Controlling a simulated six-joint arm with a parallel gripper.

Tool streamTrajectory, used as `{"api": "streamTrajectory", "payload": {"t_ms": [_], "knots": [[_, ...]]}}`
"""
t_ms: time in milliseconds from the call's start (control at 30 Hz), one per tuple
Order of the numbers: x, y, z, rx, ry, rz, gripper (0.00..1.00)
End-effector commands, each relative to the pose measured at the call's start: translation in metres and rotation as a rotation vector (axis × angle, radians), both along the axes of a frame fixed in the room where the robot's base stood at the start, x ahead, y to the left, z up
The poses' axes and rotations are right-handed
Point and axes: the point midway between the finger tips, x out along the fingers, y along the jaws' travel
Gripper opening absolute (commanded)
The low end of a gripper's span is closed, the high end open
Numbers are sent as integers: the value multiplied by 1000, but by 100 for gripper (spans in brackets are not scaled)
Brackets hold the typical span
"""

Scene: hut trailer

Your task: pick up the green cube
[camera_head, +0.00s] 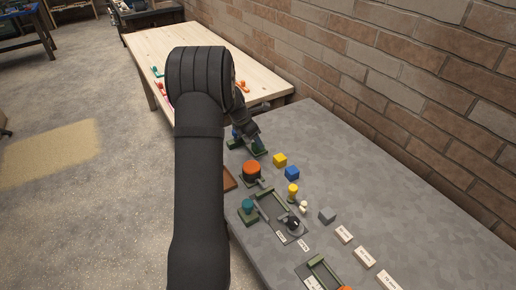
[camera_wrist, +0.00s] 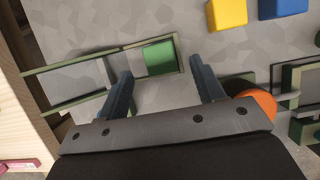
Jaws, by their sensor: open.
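The green cube (camera_wrist: 158,58) lies at one end of a narrow green-railed slide (camera_wrist: 100,70) on the grey table, in the wrist view. My gripper (camera_wrist: 162,66) is open above it. One finger is to the left of the cube and the other to its right, with a gap on both sides. Nothing is held. In the head view my gripper (camera_head: 246,137) is over the far left part of the grey table. There my arm and gripper cover much of that spot, and I cannot make out the cube clearly.
A round orange-topped part (camera_head: 251,169) stands close by, near the right finger in the wrist view (camera_wrist: 258,101). A yellow cube (camera_head: 280,160) and a blue cube (camera_head: 292,173) lie beside it. A wooden table (camera_head: 160,45) adjoins behind; a brick wall runs along the right.

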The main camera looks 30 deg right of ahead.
Motion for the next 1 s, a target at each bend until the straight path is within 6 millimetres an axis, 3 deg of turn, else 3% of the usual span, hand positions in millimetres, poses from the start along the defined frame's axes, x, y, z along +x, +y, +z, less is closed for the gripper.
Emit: {"api": "streamTrajectory", "payload": {"t_ms": [200, 433, 667, 1000], "knots": [[0, -12, -29, 1, 0, 0, 62], [0, -13, -31, 0, -1, 0, 62], [0, -13, -30, 0, -1, 0, 17], [0, -13, -28, 0, -2, 1, 14]]}}
